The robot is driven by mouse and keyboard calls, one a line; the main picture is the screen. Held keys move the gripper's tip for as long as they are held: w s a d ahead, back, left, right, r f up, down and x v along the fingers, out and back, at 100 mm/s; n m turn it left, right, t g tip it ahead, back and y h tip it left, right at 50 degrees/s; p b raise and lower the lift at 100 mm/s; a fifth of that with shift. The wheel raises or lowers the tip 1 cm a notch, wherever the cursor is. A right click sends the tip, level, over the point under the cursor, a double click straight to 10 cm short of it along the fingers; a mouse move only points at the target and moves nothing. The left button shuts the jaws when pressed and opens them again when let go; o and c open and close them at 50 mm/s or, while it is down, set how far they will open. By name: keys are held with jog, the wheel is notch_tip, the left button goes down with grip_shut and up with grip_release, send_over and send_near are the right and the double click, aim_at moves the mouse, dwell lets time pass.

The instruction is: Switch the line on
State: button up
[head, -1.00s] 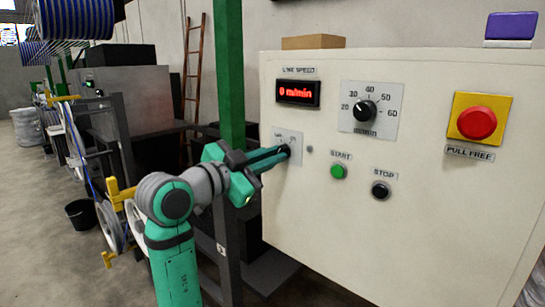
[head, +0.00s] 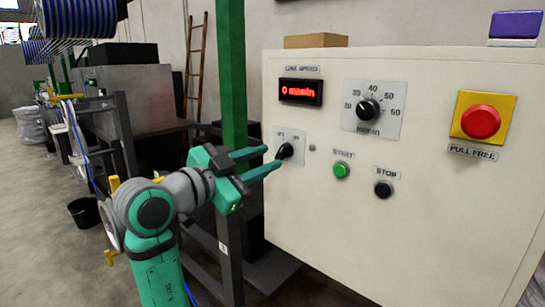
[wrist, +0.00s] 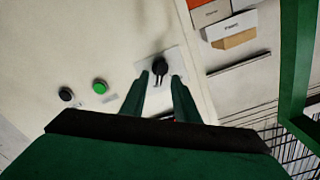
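The off/on rotary switch is a black knob (head: 285,151) on a pale plate at the left of the control panel (head: 430,235). Its handle seems to lean up and right, towards the ON label, but it is small. My gripper (head: 274,157) is open, its two green fingers apart just in front of the knob and left of it. In the wrist view the knob (wrist: 160,67) shows beyond the gap between the fingers (wrist: 157,82), which hold nothing. The green START button (head: 341,170) is right of the switch. The red speed display (head: 300,91) reads 0 m/min.
The black STOP button (head: 383,189), the speed dial (head: 368,110) and the red emergency button (head: 480,122) are further right on the panel. A green post (head: 231,75) stands close behind my gripper. The space in front of the panel is clear.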

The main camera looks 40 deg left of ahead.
jog(key=s, duration=0.7)
jog(key=shift+a, duration=0.25)
jog(key=shift+s+a, duration=0.1)
jog(key=shift+a, duration=0.05)
